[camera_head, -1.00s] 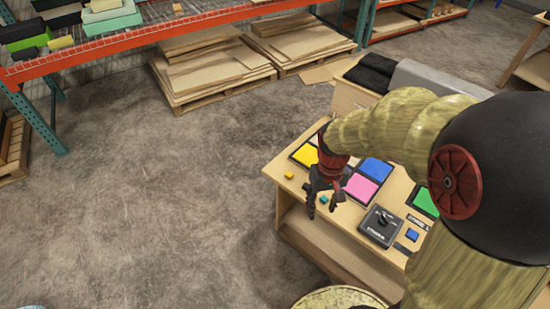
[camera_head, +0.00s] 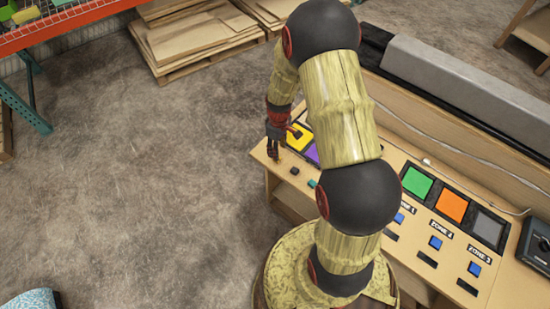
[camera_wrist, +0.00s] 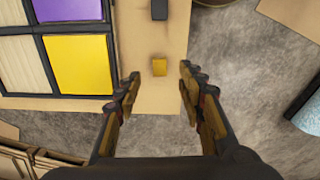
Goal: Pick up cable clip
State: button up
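I cannot tell for sure which thing is the cable clip. A small pale piece (camera_head: 427,161) lies on the thin cable behind the console panels in the head view, and may be it. My gripper (camera_head: 273,152) is over the far left corner of the console table, well away from that piece. In the head view that block is hidden.
The console table (camera_head: 283,182) carries yellow, green (camera_head: 417,182) and orange (camera_head: 452,205) panels, with blue buttons in front. A dark block (camera_head: 294,170) and a teal block (camera_head: 311,183) lie near its left end. A long grey bar (camera_head: 450,85) stands behind. Open floor lies left.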

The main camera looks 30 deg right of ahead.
jog(key=shift+s+d+f, duration=0.1)
jog(key=shift+f, duration=0.75)
notch_tip(320, 180, down, 5)
jog(key=shift+b, duration=0.6)
jog(key=shift+c, duration=0.6)
jog(key=shift+r, duration=0.1)
jog(key=c, duration=0.7)
